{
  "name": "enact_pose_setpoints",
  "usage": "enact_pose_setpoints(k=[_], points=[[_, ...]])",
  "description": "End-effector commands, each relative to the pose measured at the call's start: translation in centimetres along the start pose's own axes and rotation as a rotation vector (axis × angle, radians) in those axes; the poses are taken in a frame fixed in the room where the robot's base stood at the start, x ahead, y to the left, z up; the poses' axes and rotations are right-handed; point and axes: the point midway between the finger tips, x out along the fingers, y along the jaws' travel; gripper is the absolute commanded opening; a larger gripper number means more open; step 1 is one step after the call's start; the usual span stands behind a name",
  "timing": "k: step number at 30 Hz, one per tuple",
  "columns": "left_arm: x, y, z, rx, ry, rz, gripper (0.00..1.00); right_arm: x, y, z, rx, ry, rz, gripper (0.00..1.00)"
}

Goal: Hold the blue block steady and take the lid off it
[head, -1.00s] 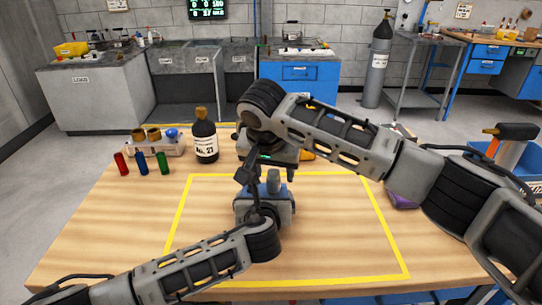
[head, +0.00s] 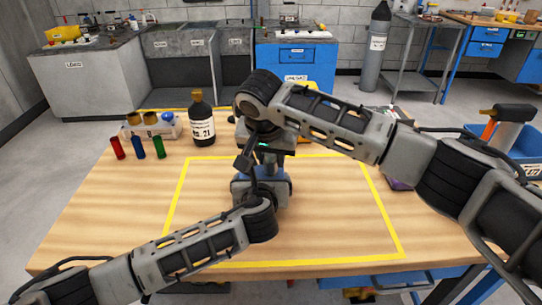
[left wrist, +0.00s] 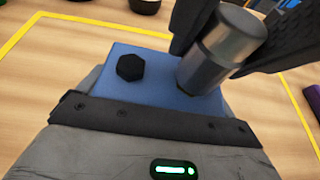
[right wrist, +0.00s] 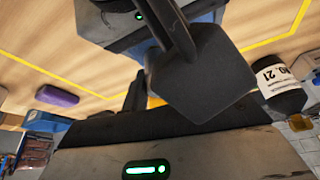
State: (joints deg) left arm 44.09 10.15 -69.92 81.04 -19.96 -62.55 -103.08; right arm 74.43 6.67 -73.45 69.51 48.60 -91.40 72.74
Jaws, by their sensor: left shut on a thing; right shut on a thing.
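The blue block (head: 271,172) stands inside the yellow outline on the table, mostly hidden by my arms. In the left wrist view the blue block (left wrist: 150,72) shows its top with a black hex bolt and a grey metal cylinder, seemingly the lid (left wrist: 228,48). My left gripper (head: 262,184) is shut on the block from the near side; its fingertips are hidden. My right gripper (head: 270,160) points down over the block, its dark fingers on both sides of the lid, shut on it. The lid leans in the picture; I cannot tell whether it still touches the block.
A dark labelled bottle (head: 202,127) stands behind the outline at left. Red, blue and green vials (head: 139,148) stand before a rack (head: 152,128). A purple item (head: 399,184) lies at right, partly behind my right arm. The right half of the outlined area is clear.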

Motion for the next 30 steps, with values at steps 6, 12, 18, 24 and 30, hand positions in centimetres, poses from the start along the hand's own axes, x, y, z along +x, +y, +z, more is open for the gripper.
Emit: enact_pose_setpoints(k=[6, 12, 18, 24, 30], points=[[0.0, 0.1, -0.1, 0.002, 0.002, 0.001, 0.50, 0.0, 0.0, 0.0, 0.000, 0.001, -0.001, 0.00], [0.0, 0.1, -0.1, 0.002, 0.002, 0.001, 0.50, 0.0, 0.0, 0.0, 0.000, 0.001, -0.001, 0.00], [0.0, 0.1, -0.1, 0.002, 0.002, 0.002, 0.50, -0.3, 0.0, -0.1, 0.000, 0.001, -0.001, 0.00], [0.0, 0.1, -0.1, 0.002, 0.002, 0.002, 0.50, -1.0, -0.1, -0.4, 0.000, 0.001, -0.002, 0.00], [0.0, 0.1, -0.1, 0.002, 0.002, 0.002, 0.50, -1.6, 0.0, -0.7, 0.000, 0.001, -0.001, 0.00]])
